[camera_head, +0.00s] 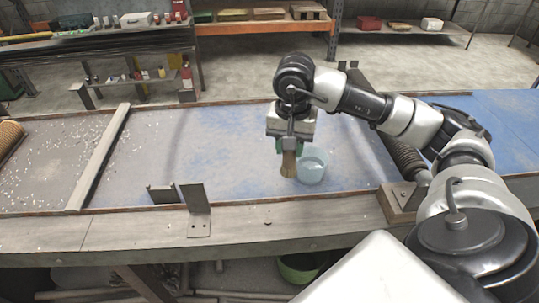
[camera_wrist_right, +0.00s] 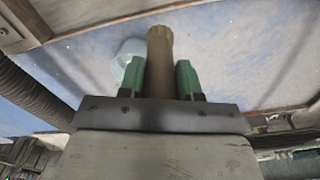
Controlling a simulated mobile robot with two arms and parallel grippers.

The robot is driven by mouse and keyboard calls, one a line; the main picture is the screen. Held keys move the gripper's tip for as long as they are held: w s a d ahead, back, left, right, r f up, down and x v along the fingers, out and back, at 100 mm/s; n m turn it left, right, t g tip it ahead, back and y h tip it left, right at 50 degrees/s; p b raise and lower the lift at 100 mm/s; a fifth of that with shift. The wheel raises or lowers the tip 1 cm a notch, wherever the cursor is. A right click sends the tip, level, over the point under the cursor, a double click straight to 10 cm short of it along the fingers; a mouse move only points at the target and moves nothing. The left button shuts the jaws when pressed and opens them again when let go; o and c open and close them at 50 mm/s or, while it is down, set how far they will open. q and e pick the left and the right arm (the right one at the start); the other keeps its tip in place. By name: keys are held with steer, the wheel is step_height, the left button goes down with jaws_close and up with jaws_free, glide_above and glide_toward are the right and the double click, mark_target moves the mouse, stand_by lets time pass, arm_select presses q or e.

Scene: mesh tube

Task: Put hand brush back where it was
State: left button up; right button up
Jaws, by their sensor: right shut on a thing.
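My right gripper (camera_head: 289,146) is shut on the tan hand brush (camera_head: 289,164), which points downward over the blue-grey bench surface. In the right wrist view, the green fingertips (camera_wrist_right: 161,80) stand on both sides of the brush (camera_wrist_right: 160,50). I cannot tell whether the brush's lower end touches the bench. A clear, pale blue cup (camera_head: 313,168) stands just right of the brush in the head view; it also shows in the wrist view (camera_wrist_right: 126,62), partly hidden behind the brush and a finger. My left gripper is not in view.
A wooden strip (camera_head: 101,155) crosses the bench at left, with white bits scattered around it. A metal bracket (camera_head: 197,208) stands on the front edge. A ribbed tube (camera_head: 402,157) lies right of the cup. The bench left of the brush is mostly clear.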

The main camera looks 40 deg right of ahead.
steer(key=w+f+p, duration=0.1)
steer(key=w+f, duration=0.2)
steer(key=w+a+f+p, duration=0.1)
steer(key=w+f+p, duration=0.1)
steer(key=w+f, duration=0.1)
steer(key=w+f+p, duration=0.2)
steer(key=w+f, duration=0.2)
steer(key=shift+w+a, duration=0.2)
steer(key=shift+a, duration=0.2)
steer(key=shift+f, duration=0.1)
steer(key=shift+f, duration=0.1)
steer(key=o, duration=0.9)
